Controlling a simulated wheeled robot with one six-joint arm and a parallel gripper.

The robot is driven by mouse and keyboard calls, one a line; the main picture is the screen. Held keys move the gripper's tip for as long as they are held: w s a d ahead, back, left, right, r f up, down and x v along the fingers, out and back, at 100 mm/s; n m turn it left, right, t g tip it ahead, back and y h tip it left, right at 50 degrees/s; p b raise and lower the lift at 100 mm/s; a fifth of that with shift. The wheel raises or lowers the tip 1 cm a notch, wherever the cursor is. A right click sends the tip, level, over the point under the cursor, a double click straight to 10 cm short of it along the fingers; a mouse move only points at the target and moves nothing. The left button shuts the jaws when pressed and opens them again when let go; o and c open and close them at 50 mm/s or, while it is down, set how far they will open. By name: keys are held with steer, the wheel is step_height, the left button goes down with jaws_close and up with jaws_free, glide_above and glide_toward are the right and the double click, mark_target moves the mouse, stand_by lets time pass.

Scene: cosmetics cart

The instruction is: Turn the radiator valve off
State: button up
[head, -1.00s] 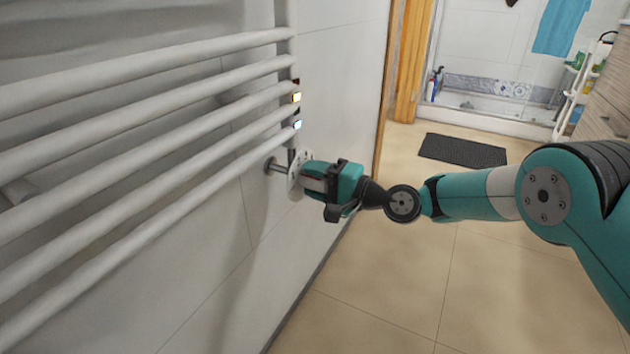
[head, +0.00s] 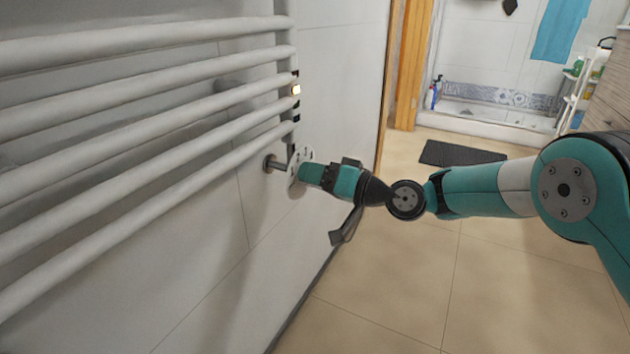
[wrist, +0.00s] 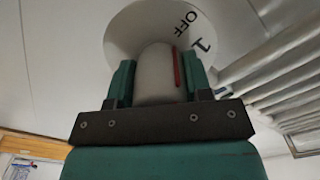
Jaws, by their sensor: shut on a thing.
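The radiator valve has a white round dial (head: 294,184) at the lower right end of the towel radiator, on a short metal pipe. In the wrist view, the dial plate (wrist: 132,30) shows "OFF" and "1". Its pale knob (wrist: 152,75) has a red line on the right side, pointing near "OFF", with "1" further right. My gripper (wrist: 158,80) is shut on the knob, one finger on each side. In the head view my gripper (head: 308,174) reaches the dial from the right and hides the knob.
White radiator bars (head: 130,98) fill the left, close above the valve. A small lit indicator (head: 296,90) is on the radiator's upright. Open tiled floor (head: 400,280) lies to the right, with a dark mat (head: 462,153) further back.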

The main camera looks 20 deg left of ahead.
steer(key=shift+f+n, duration=0.1)
steer(key=shift+n, duration=0.4)
steer(key=o, duration=0.9)
steer(key=shift+d, duration=0.1)
steer(key=d+p, duration=0.1)
steer(key=d, duration=0.4)
steer(key=s+d+p, duration=0.1)
steer(key=d, duration=0.5)
steer(key=d+p, duration=0.1)
steer(key=d, duration=0.5)
steer(key=shift+s+d, duration=0.15)
steer(key=shift+s, duration=0.05)
